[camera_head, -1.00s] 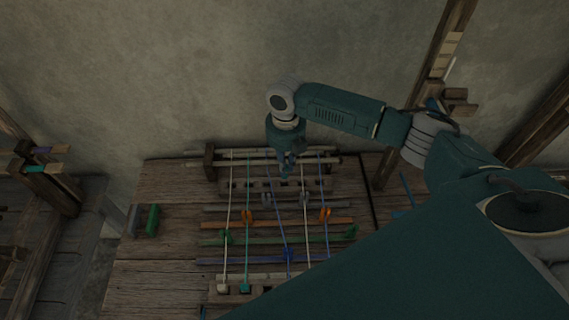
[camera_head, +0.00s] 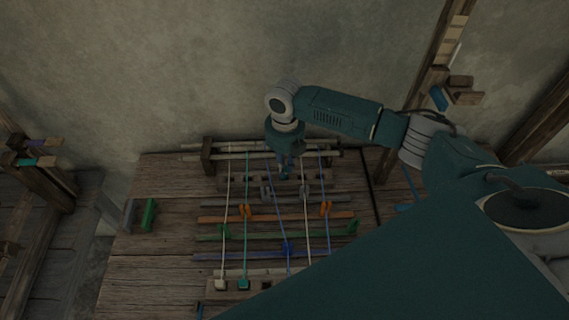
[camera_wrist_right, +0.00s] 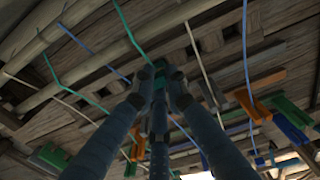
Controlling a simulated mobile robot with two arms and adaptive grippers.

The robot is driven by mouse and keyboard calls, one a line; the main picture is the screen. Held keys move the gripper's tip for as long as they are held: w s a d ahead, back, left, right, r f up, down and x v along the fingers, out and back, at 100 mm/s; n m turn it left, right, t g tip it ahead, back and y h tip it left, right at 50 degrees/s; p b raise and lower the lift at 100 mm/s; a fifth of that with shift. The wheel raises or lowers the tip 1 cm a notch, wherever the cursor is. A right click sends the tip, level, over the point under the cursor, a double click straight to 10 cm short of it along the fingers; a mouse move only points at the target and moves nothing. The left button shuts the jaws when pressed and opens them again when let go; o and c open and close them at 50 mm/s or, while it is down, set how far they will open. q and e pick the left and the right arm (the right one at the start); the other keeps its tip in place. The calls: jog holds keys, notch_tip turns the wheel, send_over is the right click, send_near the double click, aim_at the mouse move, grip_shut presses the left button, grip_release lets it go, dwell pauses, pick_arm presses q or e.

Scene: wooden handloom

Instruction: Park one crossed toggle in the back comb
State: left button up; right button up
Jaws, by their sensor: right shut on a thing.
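My right gripper (camera_head: 284,174) is shut at the back of the loom, low over the back comb (camera_head: 235,182), a slotted wooden bar. In the right wrist view the fingers (camera_wrist_right: 160,75) close around a small teal toggle (camera_wrist_right: 158,64), and a teal thread (camera_wrist_right: 133,35) runs up from it. The fingers hide most of the toggle. The slots of the comb (camera_wrist_right: 200,38) show beside and beyond the fingertips; I cannot tell whether the toggle touches it. At the front comb, a white toggle (camera_head: 221,285) and another teal toggle (camera_head: 244,285) sit on their threads. My left gripper is out of view.
Coloured heddle bars cross the loom: orange (camera_head: 280,218), green (camera_head: 270,237) and blue (camera_head: 230,257), with small hooks around the threads. A green block (camera_head: 149,215) lies on the table at the left. Bare table (camera_head: 150,265) is free there.

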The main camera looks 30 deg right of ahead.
jog(key=shift+f, duration=0.7)
jog(key=o, duration=0.8)
jog(key=shift+r, duration=0.15)
notch_tip(320, 180, up, 12)
jog(key=shift+f, duration=0.1)
